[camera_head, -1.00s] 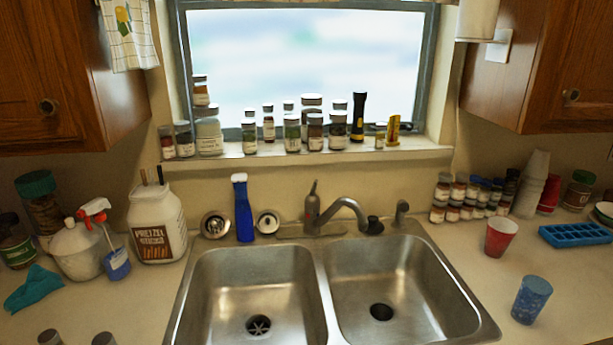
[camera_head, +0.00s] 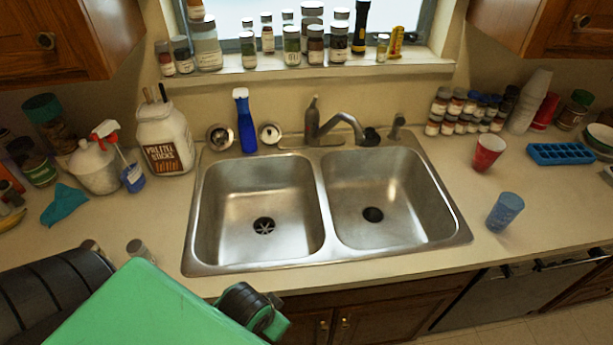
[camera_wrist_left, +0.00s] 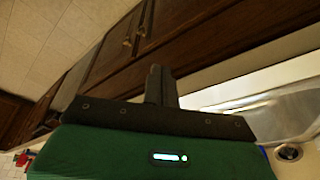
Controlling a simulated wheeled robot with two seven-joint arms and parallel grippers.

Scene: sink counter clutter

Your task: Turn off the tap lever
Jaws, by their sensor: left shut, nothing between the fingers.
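The tap (camera_head: 316,132) stands on the sink's back rim, between and behind the two basins. Its lever (camera_head: 314,106) sticks up from the top of the body, and its spout curves to the right. My left arm shows green and black at the bottom left of the head view, in front of the counter; its fingertips cannot be made out there. In the left wrist view my left gripper (camera_wrist_left: 159,84) has its fingers together and empty, near the counter's front edge and apart from the tap. My right gripper is not in view.
The double sink (camera_head: 322,205) is empty. A blue brush (camera_head: 244,125) stands left of the tap. A pretzel jar (camera_head: 165,140) and spray bottle (camera_head: 130,170) are left, a red cup (camera_head: 488,152) and blue cup (camera_head: 505,212) right. Several jars line the sill (camera_head: 300,72).

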